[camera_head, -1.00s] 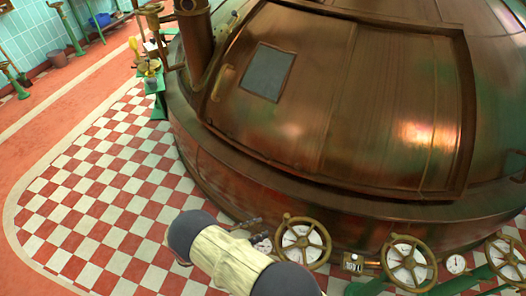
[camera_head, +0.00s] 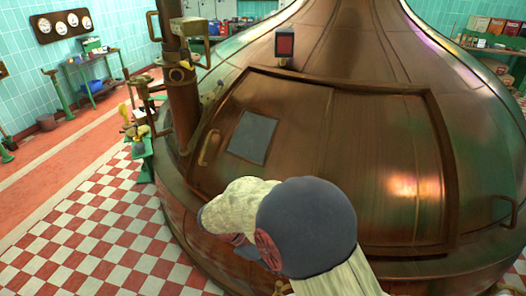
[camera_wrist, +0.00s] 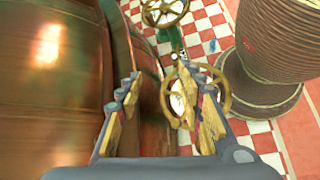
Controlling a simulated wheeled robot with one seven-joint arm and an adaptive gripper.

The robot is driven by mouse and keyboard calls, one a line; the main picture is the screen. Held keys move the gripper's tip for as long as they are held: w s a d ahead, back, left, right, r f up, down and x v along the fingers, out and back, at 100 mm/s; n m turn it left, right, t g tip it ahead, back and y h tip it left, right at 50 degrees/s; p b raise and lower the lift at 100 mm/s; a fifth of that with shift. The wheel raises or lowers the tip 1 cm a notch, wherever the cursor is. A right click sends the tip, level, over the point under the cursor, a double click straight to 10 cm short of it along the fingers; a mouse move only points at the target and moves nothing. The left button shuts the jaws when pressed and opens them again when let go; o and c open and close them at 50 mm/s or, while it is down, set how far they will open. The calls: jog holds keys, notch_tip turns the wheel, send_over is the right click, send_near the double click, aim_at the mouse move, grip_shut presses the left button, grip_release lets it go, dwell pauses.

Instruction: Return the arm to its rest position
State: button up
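My gripper (camera_wrist: 163,76) shows in the wrist view with its two yellow-padded fingers spread apart. It is open, and nothing is between the pads. In the head view my cream and dark grey arm is bent in front of the copper kettle (camera_head: 365,140); the fingers cannot be made out there. In the wrist view the kettle's copper side (camera_wrist: 50,100) fills the left, beside the gripper. A brass handwheel (camera_wrist: 226,92) lies beyond the fingers, partly hidden by them.
A second handwheel (camera_wrist: 166,8) is at the top of the wrist view. A copper pipe (camera_head: 184,105) stands left of the kettle. The checkered floor (camera_head: 95,245) is clear at the left. A green bench (camera_head: 95,85) stands by the tiled wall.

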jog(key=s+d+r+m+t+y, duration=0.3)
jog(key=s+d+r+m+y, duration=0.2)
jog(key=s+r, duration=0.3)
jog(key=s+d+r+m+t+y, duration=0.3)
jog(key=s+d+r+m, duration=0.3)
jog(key=r, duration=0.5)
jog(key=s+m+y, duration=0.1)
jog(key=s, duration=0.1)
jog(key=shift+s+d+r+m+y+p, duration=0.3)
jog(key=shift+s+d+r+y, duration=0.05)
jog(key=shift+r+y, duration=0.05)
jog(key=shift+c, duration=0.9)
